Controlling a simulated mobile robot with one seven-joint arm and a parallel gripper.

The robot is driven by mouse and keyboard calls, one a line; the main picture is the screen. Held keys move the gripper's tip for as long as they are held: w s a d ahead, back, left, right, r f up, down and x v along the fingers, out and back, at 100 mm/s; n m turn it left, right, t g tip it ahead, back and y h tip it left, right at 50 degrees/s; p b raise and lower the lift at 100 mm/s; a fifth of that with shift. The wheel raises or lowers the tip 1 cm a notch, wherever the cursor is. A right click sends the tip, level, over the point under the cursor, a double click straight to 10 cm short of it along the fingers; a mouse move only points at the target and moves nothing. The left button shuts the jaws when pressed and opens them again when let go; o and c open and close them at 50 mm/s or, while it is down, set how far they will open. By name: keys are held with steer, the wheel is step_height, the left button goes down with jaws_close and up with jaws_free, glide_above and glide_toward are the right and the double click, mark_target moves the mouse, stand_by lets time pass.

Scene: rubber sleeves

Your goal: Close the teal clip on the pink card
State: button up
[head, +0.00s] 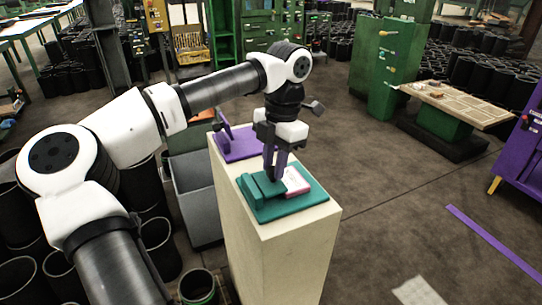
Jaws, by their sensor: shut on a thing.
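The teal clip (300,204) lies on top of a pale pedestal, with a flat base and a raised teal part on its left. The pink card (296,181), white-faced with a pink edge, lies on the base, just right of the fingers. My gripper (275,176) points down over the teal clip with its fingers at the raised part, shut on the clip. The fingers hide where they meet the clip and part of the card, and I cannot tell how far the clip's flap is open.
A purple clip (238,149) with its flap standing up sits behind on the same pedestal (282,250). A grey bin (190,200) and black sleeves (160,245) stand to the left. The floor right of the pedestal is mostly clear.

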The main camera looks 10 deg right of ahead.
steer(key=shift+d+f, duration=0.1)
stand_by(0.5)
steer(key=o, duration=1)
steer(key=shift+w, duration=0.1)
steer(key=r, duration=0.4)
steer(key=w+d+r, duration=0.1)
steer(key=r, duration=0.4)
steer(key=d+r+p, duration=0.1)
steer(key=r, duration=0.3)
steer(key=shift+w+d+r, duration=0.15)
steer(key=shift+r, duration=0.15)
